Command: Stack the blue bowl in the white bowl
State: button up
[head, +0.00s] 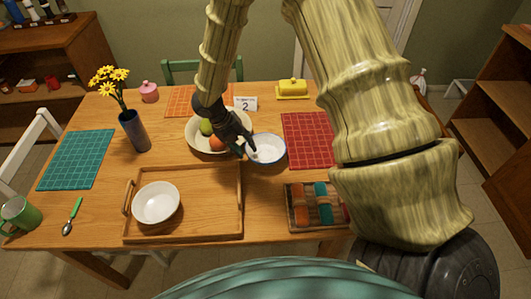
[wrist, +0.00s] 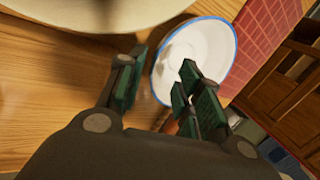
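The blue bowl (head: 270,151), white inside with a blue rim, stands upright on the table right of the fruit bowl. It also shows in the wrist view (wrist: 215,50). The white bowl (head: 156,203) stands empty and upright on the wooden tray (head: 220,225), nearer to me on the left. My gripper (head: 246,149) is at the blue bowl's left edge. In the wrist view my gripper (wrist: 165,60) is open, one finger outside the rim and the other over the bowl's inside. I cannot tell whether either finger touches the bowl.
A cream bowl of fruit (head: 193,137) stands close on the left of my gripper. A red placemat (head: 308,140) lies right of the blue bowl, with a board of colored pieces (head: 316,205) in front. A vase with yellow flowers (head: 133,130) stands left.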

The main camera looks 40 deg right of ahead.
aim_at(247, 151)
jog(key=shift+p+x, duration=0.7)
jog(key=shift+x, duration=1.9)
jog(key=shift+w+a+f, duration=0.1)
jog(key=shift+w+a, duration=0.05)
grip_shut()
